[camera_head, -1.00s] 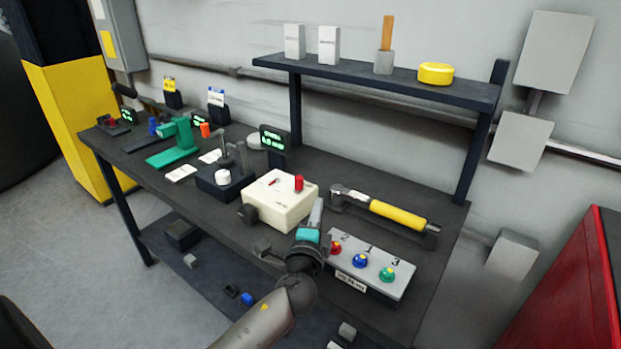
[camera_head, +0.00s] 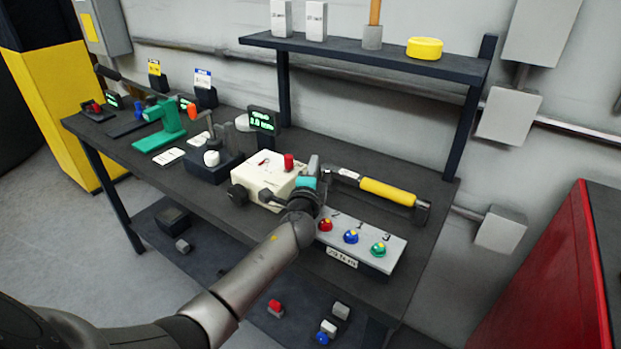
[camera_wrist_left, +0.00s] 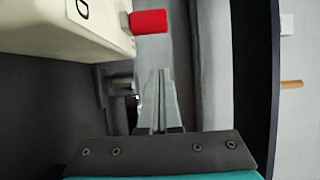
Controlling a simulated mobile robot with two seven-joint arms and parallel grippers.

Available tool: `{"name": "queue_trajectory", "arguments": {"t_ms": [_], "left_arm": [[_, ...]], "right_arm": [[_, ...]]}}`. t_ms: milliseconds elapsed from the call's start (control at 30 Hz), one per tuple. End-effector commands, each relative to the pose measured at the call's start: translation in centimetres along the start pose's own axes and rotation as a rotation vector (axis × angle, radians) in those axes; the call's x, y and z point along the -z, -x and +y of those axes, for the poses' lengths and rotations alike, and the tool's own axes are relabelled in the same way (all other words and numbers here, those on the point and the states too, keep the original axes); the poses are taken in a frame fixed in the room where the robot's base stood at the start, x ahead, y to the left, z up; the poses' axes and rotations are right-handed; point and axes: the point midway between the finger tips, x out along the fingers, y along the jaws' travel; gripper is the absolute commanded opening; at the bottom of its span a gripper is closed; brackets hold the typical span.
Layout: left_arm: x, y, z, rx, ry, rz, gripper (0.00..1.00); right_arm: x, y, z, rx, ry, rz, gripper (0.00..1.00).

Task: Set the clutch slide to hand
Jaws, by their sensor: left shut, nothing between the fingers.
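I cannot tell which part is the clutch slide. My left gripper (camera_head: 314,166) is shut and empty, close to the box's right side. In the left wrist view, its fingers (camera_wrist_left: 160,105) point past the box (camera_wrist_left: 70,35), with the red cylinder (camera_wrist_left: 149,22) ahead and slightly left, apart from the tips. My right gripper is out of view.
A yellow-handled hammer-like tool (camera_head: 385,192) lies right of the gripper. A grey button box (camera_head: 364,236) with red, blue and green knobs is at the front right. A lit display (camera_head: 263,122) stands behind the actuator. A shelf (camera_head: 370,58) spans the back.

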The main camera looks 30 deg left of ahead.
Motion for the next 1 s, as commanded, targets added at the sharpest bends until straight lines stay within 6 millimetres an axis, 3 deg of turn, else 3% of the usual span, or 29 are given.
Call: {"name": "queue_trajectory", "arguments": {"t_ms": [67, 333, 800, 1000], "left_arm": [[0.0, -1.1, 0.0, 0.002, 0.000, -0.001, 0.00], [-3.4, 0.2, -0.1, 0.000, -0.002, -0.001, 0.00], [-3.8, 0.5, 0.0, 0.000, 0.000, 0.000, 0.00], [-4.4, 1.6, 0.0, -0.001, 0.000, 0.000, 0.00]], "right_arm": [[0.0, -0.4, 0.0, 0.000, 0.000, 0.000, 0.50], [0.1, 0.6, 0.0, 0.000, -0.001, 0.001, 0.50], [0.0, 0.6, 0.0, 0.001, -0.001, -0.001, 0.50], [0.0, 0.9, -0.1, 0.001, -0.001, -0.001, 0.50]]}}
